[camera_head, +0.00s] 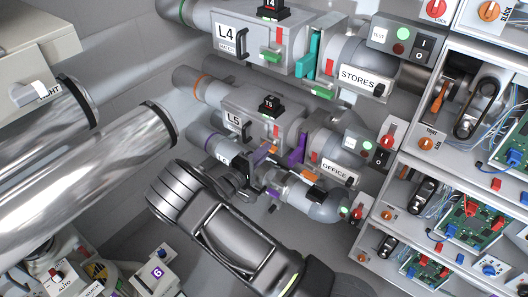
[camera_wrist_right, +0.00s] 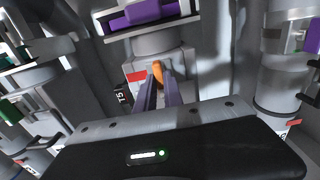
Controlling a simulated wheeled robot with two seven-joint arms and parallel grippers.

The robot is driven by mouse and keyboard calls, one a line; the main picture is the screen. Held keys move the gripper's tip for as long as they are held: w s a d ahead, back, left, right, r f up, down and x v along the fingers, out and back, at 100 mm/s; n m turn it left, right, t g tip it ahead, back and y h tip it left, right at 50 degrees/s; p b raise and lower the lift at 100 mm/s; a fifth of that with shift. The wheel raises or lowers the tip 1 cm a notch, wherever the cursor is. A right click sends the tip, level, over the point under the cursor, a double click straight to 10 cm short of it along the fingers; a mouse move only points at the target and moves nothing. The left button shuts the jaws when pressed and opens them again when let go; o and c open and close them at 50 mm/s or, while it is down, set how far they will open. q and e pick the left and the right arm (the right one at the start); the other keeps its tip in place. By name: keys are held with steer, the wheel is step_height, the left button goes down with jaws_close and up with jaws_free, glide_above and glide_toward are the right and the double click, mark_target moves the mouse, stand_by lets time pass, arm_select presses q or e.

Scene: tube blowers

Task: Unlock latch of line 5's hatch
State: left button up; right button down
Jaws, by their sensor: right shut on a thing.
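Line 5's hatch (camera_head: 244,117) is a grey box marked L5 with a dark handle, in the middle of the head view. Its orange latch (camera_head: 271,149) shows just below the box's front edge. In the right wrist view, the orange latch (camera_wrist_right: 157,71) stands between the tips of two slim fingers, beside a T5 label. My right gripper (camera_head: 262,156) reaches up from below and is shut on the latch; its fingers (camera_wrist_right: 160,88) partly hide it. My left gripper is not in view.
Line 4's hatch (camera_head: 245,36) with a green latch (camera_head: 271,55) lies above. A purple slide gate (camera_head: 297,149) stands right of line 5's hatch. Line 6's pipe lies close below, partly behind my right arm. Open cabinets (camera_head: 464,205) with circuit boards stand at right; large metal cylinders (camera_head: 90,170) at left.

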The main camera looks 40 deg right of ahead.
steer(key=shift+n, duration=0.5)
steer(key=n+p, duration=0.2)
steer(key=n, duration=1.4)
steer(key=shift+n, duration=0.4)
steer(key=c, duration=1.5)
jaws_free()
steer(key=shift+o, duration=0.2)
steer(key=shift+a, duration=0.15)
